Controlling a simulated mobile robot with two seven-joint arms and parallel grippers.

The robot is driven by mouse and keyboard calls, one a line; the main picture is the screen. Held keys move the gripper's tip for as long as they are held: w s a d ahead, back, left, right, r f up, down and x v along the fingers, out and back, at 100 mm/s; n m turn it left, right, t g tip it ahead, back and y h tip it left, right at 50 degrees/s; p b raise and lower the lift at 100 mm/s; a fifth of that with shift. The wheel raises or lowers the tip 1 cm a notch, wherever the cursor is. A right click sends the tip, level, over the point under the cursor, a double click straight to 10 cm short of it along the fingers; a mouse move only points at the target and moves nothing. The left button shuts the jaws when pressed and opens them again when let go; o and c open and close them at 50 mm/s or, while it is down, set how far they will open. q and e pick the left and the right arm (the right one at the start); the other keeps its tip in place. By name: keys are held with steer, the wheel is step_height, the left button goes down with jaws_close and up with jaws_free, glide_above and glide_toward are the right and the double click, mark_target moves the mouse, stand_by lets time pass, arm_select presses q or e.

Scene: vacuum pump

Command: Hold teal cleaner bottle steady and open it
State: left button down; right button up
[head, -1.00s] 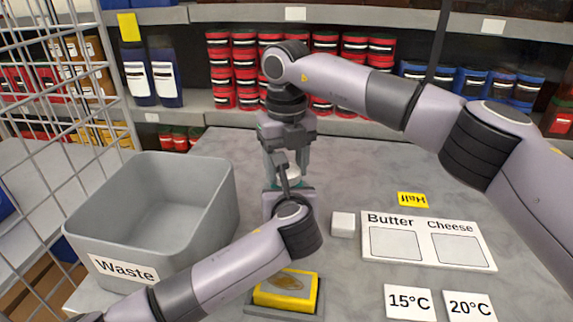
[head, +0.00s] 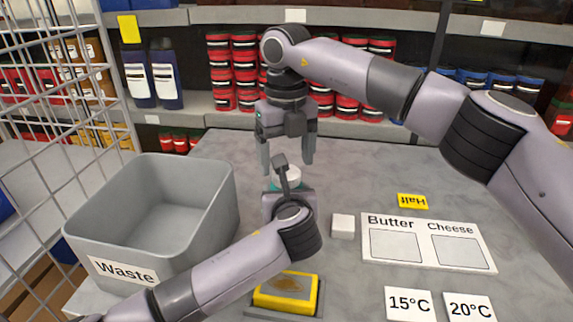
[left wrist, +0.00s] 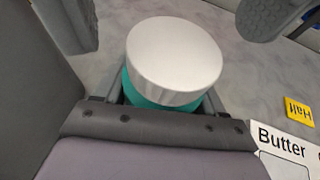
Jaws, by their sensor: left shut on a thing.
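The teal cleaner bottle (left wrist: 150,96) stands upright with a pale round lid (left wrist: 175,58) on top. In the head view, the lid (head: 289,175) and a little teal (head: 273,186) show; the rest is hidden behind my left arm. My left gripper (head: 288,200) is shut on the bottle below the lid; its fingers flank the teal body in the left wrist view. My right gripper (head: 287,162) points down above the bottle, its fingers spread wide, empty and clear of the lid. The lid sits on the bottle; whether it is loosened I cannot tell.
A grey waste bin (head: 84,238) stands left. A small white block (head: 343,225) and the butter and cheese board (head: 430,268) lie right. A yellow item (head: 287,291) sits on a dark tray in front. The table behind the board is mostly clear.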

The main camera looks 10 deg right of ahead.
arm_select(q)
jaws_free()
stand_by(0.3)
